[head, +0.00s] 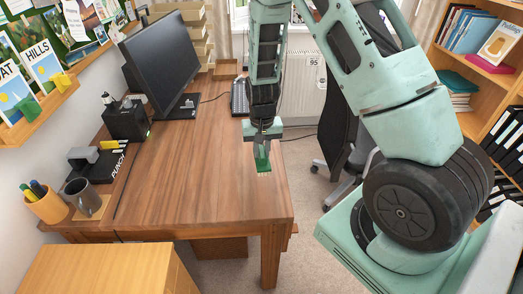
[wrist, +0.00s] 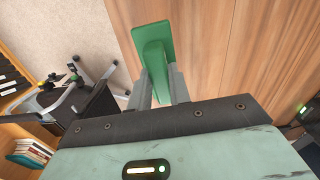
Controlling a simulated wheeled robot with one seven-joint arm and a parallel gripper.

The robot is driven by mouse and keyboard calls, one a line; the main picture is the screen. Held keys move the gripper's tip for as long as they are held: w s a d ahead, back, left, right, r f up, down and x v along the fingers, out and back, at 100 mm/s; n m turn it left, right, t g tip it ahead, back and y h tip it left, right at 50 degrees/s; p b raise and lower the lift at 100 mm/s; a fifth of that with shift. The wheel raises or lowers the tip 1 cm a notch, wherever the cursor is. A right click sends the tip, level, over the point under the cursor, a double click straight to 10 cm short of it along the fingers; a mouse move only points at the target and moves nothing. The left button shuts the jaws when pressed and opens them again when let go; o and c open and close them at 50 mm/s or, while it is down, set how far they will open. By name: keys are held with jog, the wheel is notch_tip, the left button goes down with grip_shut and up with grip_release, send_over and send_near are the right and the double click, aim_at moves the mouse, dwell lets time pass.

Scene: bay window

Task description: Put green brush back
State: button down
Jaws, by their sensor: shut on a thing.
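My gripper (head: 262,146) is shut on a green brush (head: 263,161). It holds the brush above the right side of the wooden desk (head: 200,180), near the edge facing the chair.
A monitor (head: 160,65), a keyboard (head: 240,97) and a black box (head: 127,120) stand on the desk. A pen cup (head: 48,205), a grey mug (head: 85,197) and a hole punch (head: 92,165) are at its left. A chair (head: 345,130) is beyond the right edge. The desk's middle is clear.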

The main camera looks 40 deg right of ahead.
jog(key=shift+f, duration=0.1)
jog(key=shift+f+b, duration=3)
jog(key=shift+f, duration=1.2)
jog(key=shift+f, duration=0.2)
jog(key=c, duration=1.2)
grip_release()
jog(key=shift+r, duration=0.15)
notch_tip(320, 180, up, 17)
jog(key=shift+s+r+b, duration=0.1)
jog(key=shift+b, duration=0.25)
